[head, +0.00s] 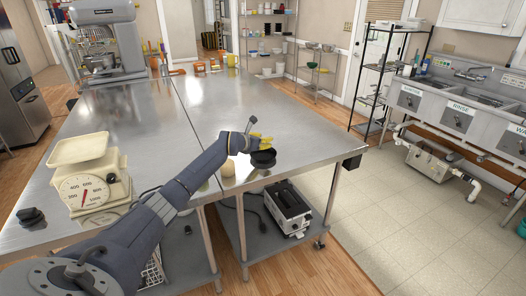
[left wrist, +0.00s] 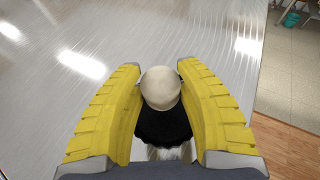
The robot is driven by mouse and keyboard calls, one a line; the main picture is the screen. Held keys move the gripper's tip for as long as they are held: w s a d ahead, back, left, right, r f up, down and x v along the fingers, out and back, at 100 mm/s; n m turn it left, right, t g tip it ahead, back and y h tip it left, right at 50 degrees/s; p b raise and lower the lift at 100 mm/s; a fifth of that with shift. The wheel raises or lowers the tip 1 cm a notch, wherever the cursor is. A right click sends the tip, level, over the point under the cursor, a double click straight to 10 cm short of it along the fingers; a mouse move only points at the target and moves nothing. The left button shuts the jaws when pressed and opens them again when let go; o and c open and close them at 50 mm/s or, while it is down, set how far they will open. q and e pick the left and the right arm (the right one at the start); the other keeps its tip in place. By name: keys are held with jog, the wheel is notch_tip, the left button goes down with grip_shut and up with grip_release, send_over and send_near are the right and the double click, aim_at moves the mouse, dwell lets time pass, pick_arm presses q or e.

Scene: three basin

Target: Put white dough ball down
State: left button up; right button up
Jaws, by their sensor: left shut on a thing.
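The white dough ball (left wrist: 160,88) is between the two yellow fingers of my left gripper (left wrist: 160,92) in the left wrist view, and the gripper is shut on it. A black round-edged item (left wrist: 165,126) shows just below the ball in that view; I cannot tell whether they touch. In the head view my left gripper (head: 258,141) is over the near right part of the steel table, beside the black item (head: 263,159). My right gripper is not in view.
A large mixer (head: 107,40) is at the back left. The steel table (head: 150,120) is largely clear mid-surface.

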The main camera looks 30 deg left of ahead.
aim_at(263, 156)
pick_arm(q)
jog(key=shift+f, duration=2.55)
jog(key=shift+f, duration=0.15)
jog(key=o, duration=0.9)
jog(key=shift+c, duration=0.2)
